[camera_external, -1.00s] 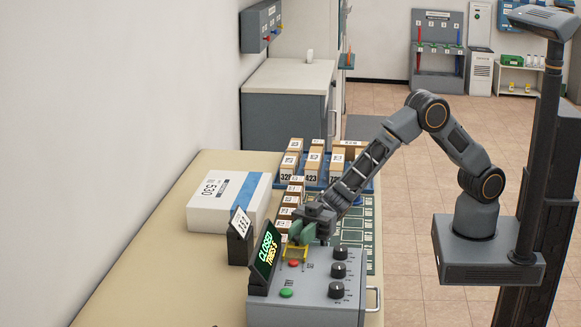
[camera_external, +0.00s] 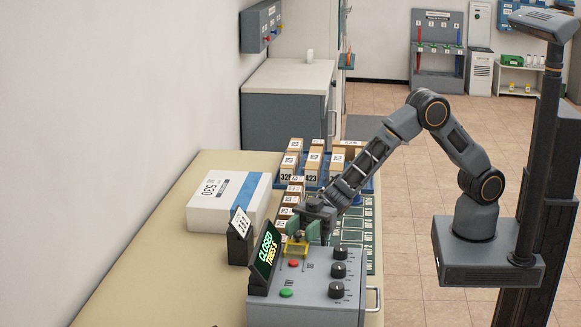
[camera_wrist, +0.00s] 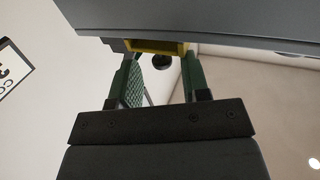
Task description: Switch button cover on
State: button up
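The yellow button cover (camera_external: 295,250) sits at the back of the grey control box (camera_external: 325,297), behind a red button (camera_external: 293,264). My gripper (camera_external: 309,231) points down at the cover, with its green fingers apart. In the wrist view, the cover (camera_wrist: 158,47) shows at the far end of my gripper (camera_wrist: 160,75), partly hidden by the dark box edge. The gap between the fingers looks empty nearer the palm. I cannot tell whether a finger touches the cover.
A screen (camera_external: 266,252) reading "CLOSED" stands on the box's left. A green button (camera_external: 286,293) and three black knobs (camera_external: 338,271) are on its top. Numbered parcels (camera_external: 314,166) stand behind, with a white parcel (camera_external: 228,203) at left. The table's front left is clear.

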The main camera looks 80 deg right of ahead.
jog(key=b+v, duration=0.1)
jog(key=v, duration=1.2)
jog(key=shift+s+d+b, duration=0.15)
jog(key=shift+d+b, duration=0.15)
jog(key=shift+d, duration=0.05)
jog(key=d+r+m+t+h+p, duration=0.1)
jog(key=d+r+m+t+h, duration=0.15)
jog(key=d+m+h, duration=0.45)
jog(key=d+r+m+t+h+p, duration=0.1)
jog(key=d+r+m+t+h, duration=0.15)
jog(key=d+h, duration=0.7)
jog(key=s+d+m+g, duration=0.2)
jog(key=s+d+g, duration=0.1)
jog(key=s, duration=0.6)
jog(key=s+d+f+m+g+p, duration=0.1)
jog(key=s+d+g, duration=0.2)
jog(key=s, duration=0.7)
jog(key=shift+s+m+g, duration=0.3)
jog(key=shift+m+g, duration=0.05)
jog(key=shift+g, duration=0.85)
